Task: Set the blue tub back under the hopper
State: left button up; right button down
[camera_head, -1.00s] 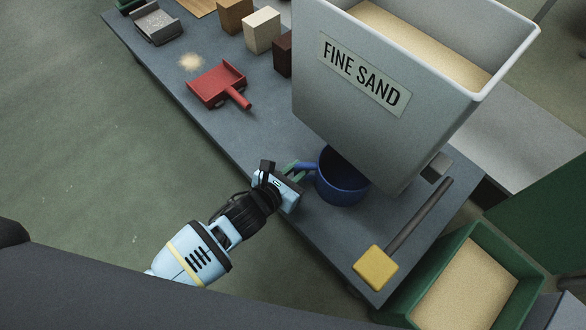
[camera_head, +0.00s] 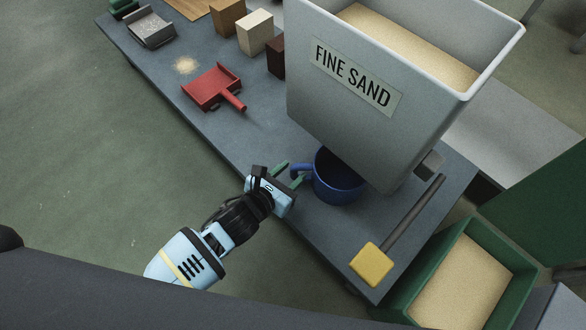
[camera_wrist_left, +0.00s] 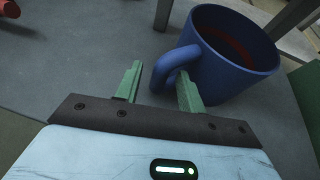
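The blue tub (camera_head: 338,182) stands upright on the grey bench beneath the lower edge of the grey FINE SAND hopper (camera_head: 365,95), which hides part of its top. Its handle points left toward my left gripper (camera_head: 289,174). In the left wrist view the tub (camera_wrist_left: 232,62) shows a dark reddish inside. There the left gripper (camera_wrist_left: 158,80) has its green fingers spread, with the handle near the right finger and nothing clamped between them. I cannot tell whether that finger touches the handle. My right gripper is not in view.
A yellow-headed tool (camera_head: 372,264) lies on the bench near its front corner. A red scoop (camera_head: 212,88) and several blocks stand further back. A green bin (camera_head: 400,298) of sand stands beside the bench at right. The bench between scoop and tub is clear.

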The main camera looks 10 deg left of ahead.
pick_arm(q)
jog(key=p+v, duration=0.3)
jog(key=v, duration=0.7)
jog(key=shift+s+r+p, duration=0.15)
jog(key=shift+s+p, duration=0.05)
jog(key=shift+p, duration=0.2)
jog(key=shift+a, duration=0.15)
